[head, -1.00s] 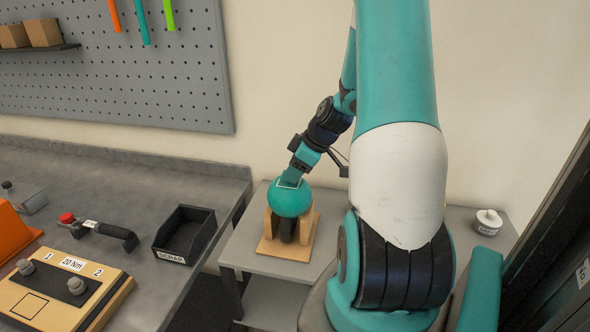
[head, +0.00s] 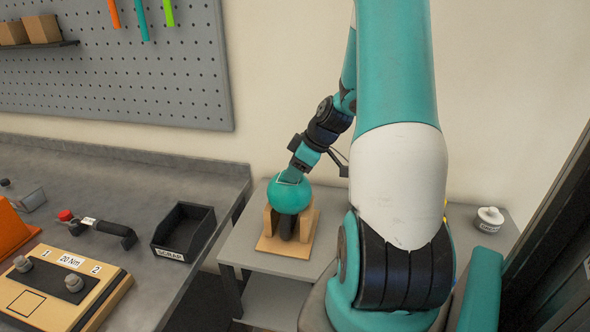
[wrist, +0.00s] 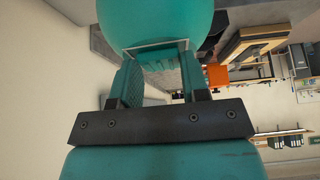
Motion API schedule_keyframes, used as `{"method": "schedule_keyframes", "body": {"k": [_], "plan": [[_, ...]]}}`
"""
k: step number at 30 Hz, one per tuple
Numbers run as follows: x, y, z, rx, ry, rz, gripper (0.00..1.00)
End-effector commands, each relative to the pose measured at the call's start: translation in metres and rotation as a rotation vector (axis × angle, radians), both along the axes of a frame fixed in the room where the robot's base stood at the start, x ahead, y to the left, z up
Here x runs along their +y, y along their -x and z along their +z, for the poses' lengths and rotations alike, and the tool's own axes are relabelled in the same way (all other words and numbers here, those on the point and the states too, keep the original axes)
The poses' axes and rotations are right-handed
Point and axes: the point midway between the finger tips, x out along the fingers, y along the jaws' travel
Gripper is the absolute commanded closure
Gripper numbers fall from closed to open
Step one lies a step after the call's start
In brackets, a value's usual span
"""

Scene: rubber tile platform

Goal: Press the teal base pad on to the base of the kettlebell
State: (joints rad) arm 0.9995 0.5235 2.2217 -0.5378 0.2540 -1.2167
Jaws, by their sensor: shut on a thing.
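The teal kettlebell (head: 289,196) sits upside down in a wooden cradle (head: 302,243), its round body up and its dark handle (head: 287,228) below. Its base faces my gripper (head: 292,177). In the wrist view, the kettlebell (wrist: 157,18) fills the top of the picture, and my gripper (wrist: 157,65) reaches to its base, where a pale edge shows. My gripper is shut on the teal base pad (wrist: 162,64), a ribbed teal piece between the fingers. The pad is at or very near the base; I cannot tell whether it is fully seated.
The cradle stands on a small grey table (head: 262,262). A white container (head: 489,219) stands at its right. On the bench at left are a black scrap bin (head: 184,232), a black-handled tool (head: 98,225) and a torque fixture (head: 60,290). A pegboard (head: 120,65) hangs behind.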

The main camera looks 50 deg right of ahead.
Motion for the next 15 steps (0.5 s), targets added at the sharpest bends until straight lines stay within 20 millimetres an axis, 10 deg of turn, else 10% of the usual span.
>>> {"method": "schedule_keyframes", "body": {"k": [10,15], "plan": [[0.0003,0.0006,-0.0015,0.003,-0.001,0.0,0.76],[0.0009,0.0008,-0.0019,0.004,-0.003,0.0,0.29]]}}
